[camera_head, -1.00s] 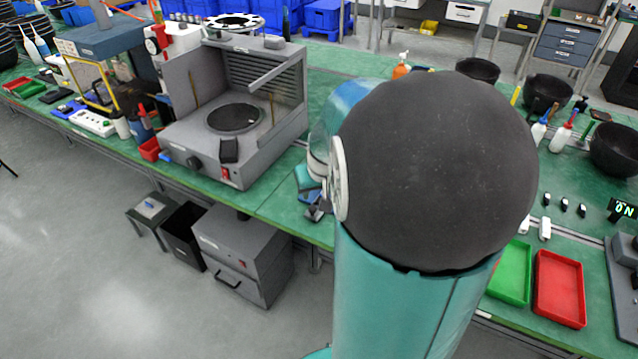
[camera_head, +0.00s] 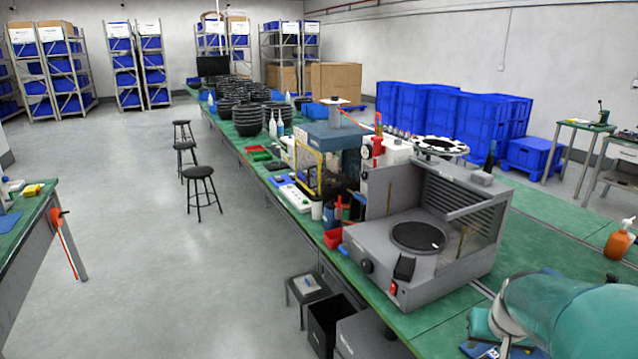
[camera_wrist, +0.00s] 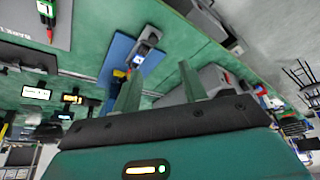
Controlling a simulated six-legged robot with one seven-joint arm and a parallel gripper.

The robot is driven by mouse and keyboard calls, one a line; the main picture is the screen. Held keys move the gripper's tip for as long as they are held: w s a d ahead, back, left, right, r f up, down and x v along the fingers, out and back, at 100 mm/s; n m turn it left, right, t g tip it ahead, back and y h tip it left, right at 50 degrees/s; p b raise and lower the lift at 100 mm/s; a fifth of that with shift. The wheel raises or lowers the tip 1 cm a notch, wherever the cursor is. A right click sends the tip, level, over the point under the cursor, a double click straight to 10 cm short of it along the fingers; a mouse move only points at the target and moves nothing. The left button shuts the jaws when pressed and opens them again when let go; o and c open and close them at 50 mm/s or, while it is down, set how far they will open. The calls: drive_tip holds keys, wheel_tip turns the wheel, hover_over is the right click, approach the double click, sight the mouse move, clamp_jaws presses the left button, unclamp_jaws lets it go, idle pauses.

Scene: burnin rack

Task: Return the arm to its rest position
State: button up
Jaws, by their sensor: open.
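My gripper (camera_wrist: 158,88) shows in the wrist view with its two green fingers apart and nothing between them. Beyond the fingers lies the green bench top (camera_wrist: 185,40), with a blue mat (camera_wrist: 118,52) carrying a small grey fixture (camera_wrist: 148,40). In the head view my teal arm fills the lower right corner, over the bench edge. My gripper cannot be made out clearly there.
A grey machine with a round dark plate (camera_head: 418,237) stands on the long green bench, left of my arm. Black stools (camera_head: 200,178) stand on open grey floor (camera_head: 130,260). Blue crates (camera_head: 440,115) stack behind. An orange bottle (camera_head: 618,240) stands at the right.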

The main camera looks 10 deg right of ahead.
drive_tip(key=s+a+r+n+y, duration=0.1)
drive_tip(key=s+a+r, duration=0.3)
drive_tip(key=a, duration=0.7)
drive_tip(key=s+a+r+n+t, duration=0.1)
drive_tip(key=s+a+r+n, duration=0.2)
drive_tip(key=a, duration=0.9)
drive_tip(key=s+r, duration=0.1)
drive_tip(key=s, duration=0.2)
drive_tip(key=shift+r+n+y, duration=0.4)
